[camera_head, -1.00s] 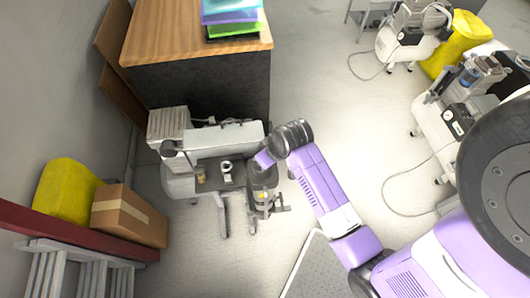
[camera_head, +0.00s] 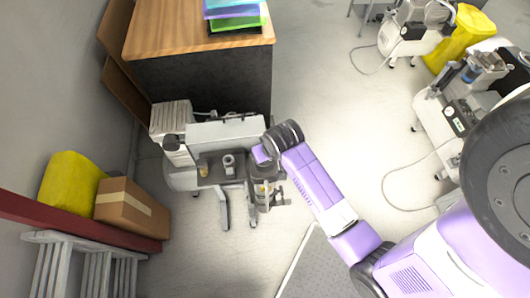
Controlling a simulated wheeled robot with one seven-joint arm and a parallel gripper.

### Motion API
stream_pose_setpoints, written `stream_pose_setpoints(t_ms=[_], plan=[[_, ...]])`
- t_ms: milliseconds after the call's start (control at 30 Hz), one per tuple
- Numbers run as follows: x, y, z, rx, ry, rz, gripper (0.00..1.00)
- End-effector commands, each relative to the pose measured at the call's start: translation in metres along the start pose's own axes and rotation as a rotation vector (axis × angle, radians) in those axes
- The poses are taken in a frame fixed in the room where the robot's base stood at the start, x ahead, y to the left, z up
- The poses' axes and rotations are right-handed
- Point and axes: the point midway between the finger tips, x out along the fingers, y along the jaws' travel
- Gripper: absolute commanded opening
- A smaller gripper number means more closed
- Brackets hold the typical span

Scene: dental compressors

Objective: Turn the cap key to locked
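The dental compressor (camera_head: 183,180) stands against the front of the wooden-topped desk, with its long pale panel (camera_head: 225,133) at the back. A small pale round fitting (camera_head: 229,164) and a small yellowish part (camera_head: 203,169) show on its dark deck. I cannot make out which part is the cap key or how it is turned. My gripper (camera_head: 266,188) hangs at the right end of this compressor, below my dark wrist joint. It is small and partly hidden by my arm, so its fingers and any contact cannot be told.
The desk (camera_head: 200,80) stands behind the compressor. A cardboard box (camera_head: 131,208), a yellow bag (camera_head: 72,181) and a ladder (camera_head: 85,262) are at left. More compressor units (camera_head: 452,112) stand at right. Open floor (camera_head: 335,110) lies between.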

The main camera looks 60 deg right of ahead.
Motion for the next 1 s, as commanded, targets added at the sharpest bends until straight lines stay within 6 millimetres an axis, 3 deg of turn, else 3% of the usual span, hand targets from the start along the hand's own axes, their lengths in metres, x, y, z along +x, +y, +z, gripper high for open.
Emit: stream_pose_setpoints(t_ms=[567,700,1000], plan=[[0.0001,0.0003,0.0002,0.000,-0.001,0.000,0.00],[0.0001,0.0002,0.0002,0.000,-0.001,0.000,0.29],[-0.0002,0.0001,0.0001,0.000,0.000,0.000,0.30]])
